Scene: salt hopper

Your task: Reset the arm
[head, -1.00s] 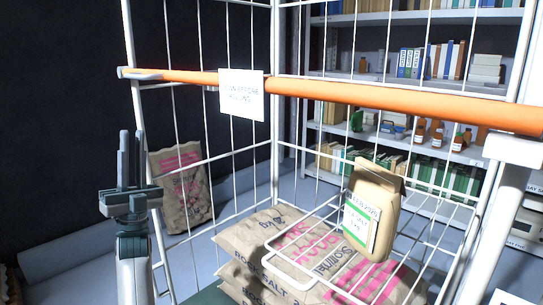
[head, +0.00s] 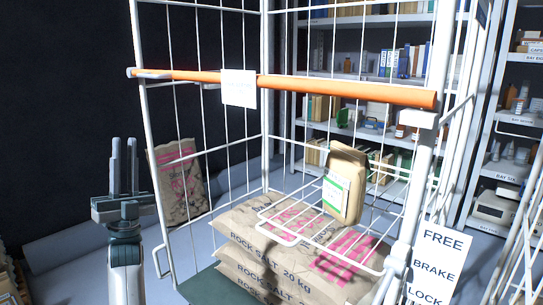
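My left gripper (head: 124,160) is at the left of the head view. It points up beside the left post of a white wire cage trolley (head: 150,150), apart from any object as far as I can tell. Its two grey fingers stand upright with a narrow gap between them and nothing in it. My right gripper and arm are not in view.
An orange bar (head: 340,89) with a white sign (head: 239,87) crosses the trolley. A brown packet (head: 347,170) stands in a wire basket (head: 290,238) above rock salt sacks (head: 255,245). Another sack (head: 182,185) stands behind. Shelves (head: 340,130) line the back.

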